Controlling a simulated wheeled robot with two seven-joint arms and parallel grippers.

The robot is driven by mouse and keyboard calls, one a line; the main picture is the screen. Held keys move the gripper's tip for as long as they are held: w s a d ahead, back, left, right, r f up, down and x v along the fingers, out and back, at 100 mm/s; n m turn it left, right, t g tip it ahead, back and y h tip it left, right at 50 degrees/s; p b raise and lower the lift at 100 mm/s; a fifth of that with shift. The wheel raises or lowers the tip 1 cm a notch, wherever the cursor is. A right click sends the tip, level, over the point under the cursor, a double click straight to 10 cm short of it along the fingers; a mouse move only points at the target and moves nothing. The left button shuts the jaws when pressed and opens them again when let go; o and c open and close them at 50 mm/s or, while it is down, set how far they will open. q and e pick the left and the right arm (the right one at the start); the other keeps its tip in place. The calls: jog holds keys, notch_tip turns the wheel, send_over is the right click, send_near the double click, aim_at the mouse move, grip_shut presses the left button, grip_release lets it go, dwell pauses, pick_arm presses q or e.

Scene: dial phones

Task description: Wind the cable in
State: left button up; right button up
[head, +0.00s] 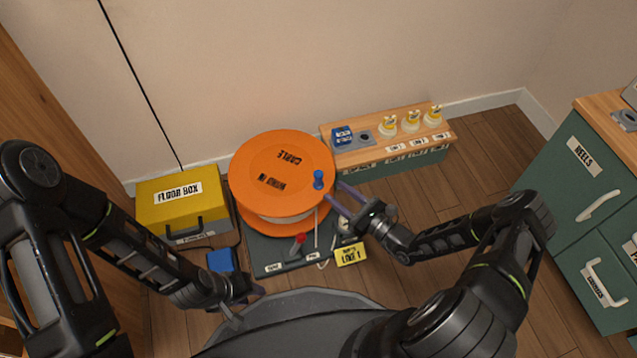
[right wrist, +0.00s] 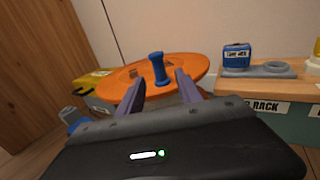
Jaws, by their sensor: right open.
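A large orange cable reel (head: 270,152) sits on a dark grey base (head: 262,255). A blue crank knob (head: 318,179) stands upright near the reel's right edge. My right gripper (head: 334,194) is open just right of the knob. In the right wrist view the knob (right wrist: 157,70) shows between and beyond the two open fingers (right wrist: 159,88), with no visible grip on it. A red-tipped lever (head: 299,241) and a pale cable (head: 317,232) are at the front of the base. My left gripper (head: 248,306) is low at the front, open and seemingly empty.
A yellow floor box (head: 165,197) stands left of the reel, with a blue block (head: 221,261) in front. A wooden-topped rack (head: 360,155) with several yellow-and-white items stands behind right. Green drawers (head: 572,170) stand far right.

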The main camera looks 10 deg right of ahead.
aim_at(321, 182)
jog(key=shift+w+a+f+b, duration=0.1)
jog(key=shift+w+a+b, duration=0.25)
jog(key=shift+w, duration=0.1)
jog(key=b+x, duration=0.2)
jog(key=x, duration=0.4)
jog(key=shift+w+a, duration=0.15)
jog(key=shift+w, duration=0.15)
jog(key=shift+c, duration=0.3)
grip_shut()
dwell(0.7)
